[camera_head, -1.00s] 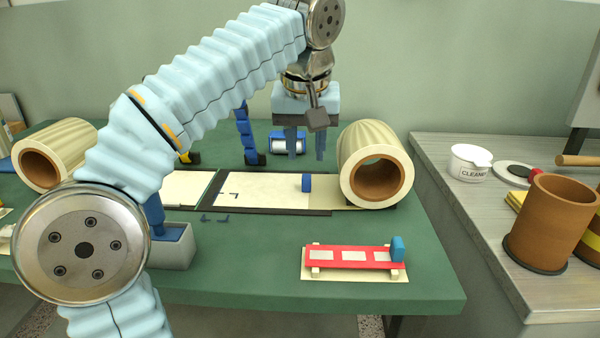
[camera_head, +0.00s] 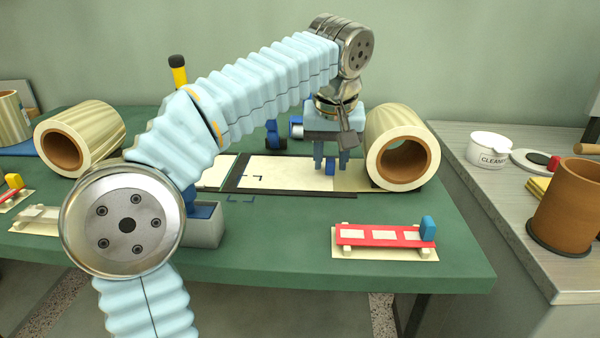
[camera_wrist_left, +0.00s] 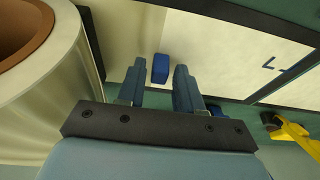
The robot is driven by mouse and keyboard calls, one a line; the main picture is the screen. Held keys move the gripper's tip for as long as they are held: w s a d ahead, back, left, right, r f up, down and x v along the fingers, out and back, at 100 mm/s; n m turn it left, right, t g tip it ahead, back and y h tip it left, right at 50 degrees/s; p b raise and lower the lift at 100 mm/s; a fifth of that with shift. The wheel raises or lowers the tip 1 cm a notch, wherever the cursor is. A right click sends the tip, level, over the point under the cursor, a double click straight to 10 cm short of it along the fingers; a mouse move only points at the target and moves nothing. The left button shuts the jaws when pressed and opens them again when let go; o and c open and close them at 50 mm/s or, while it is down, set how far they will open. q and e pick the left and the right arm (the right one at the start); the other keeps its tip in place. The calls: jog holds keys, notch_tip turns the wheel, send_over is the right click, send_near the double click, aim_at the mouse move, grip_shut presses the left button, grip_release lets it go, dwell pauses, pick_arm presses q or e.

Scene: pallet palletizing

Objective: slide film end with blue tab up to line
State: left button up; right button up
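The cream film (camera_head: 350,180) runs out from the right roll (camera_head: 403,155) along the bed on the green table. The blue tab (camera_head: 330,168) stands on the film end; it also shows in the left wrist view (camera_wrist_left: 160,68). My left gripper (camera_head: 331,165) points down over the tab. In the wrist view its two fingers (camera_wrist_left: 158,78) are apart, with the tab between or just beyond their tips; I cannot tell whether they touch it. A dark corner mark (camera_head: 260,177) and a dark cross strip (camera_head: 237,172) lie to the left on the pale bed.
A red strip with white windows and a blue tab (camera_head: 385,236) lies at the front right. A grey box (camera_head: 205,228) stands near the front. A side bench holds a cleaner tub (camera_head: 488,149) and a brown cylinder (camera_head: 568,205).

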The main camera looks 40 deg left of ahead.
pick_arm(q)
grip_shut()
jog(key=shift+s+a, duration=0.35)
jog(key=shift+a, duration=0.3)
jog(key=shift+s+a, duration=0.3)
jog(key=shift+a, duration=0.15)
dwell(0.3)
jog(key=shift+o, duration=1.6)
grip_release()
jog(key=shift+r, duration=0.1)
jog(key=p+v, duration=0.1)
jog(key=v, duration=1)
jog(key=shift+s+r+p, duration=0.15)
jog(key=shift+r+p, duration=0.15)
jog(key=shift+r, duration=0.1)
jog(key=shift+d, duration=0.1)
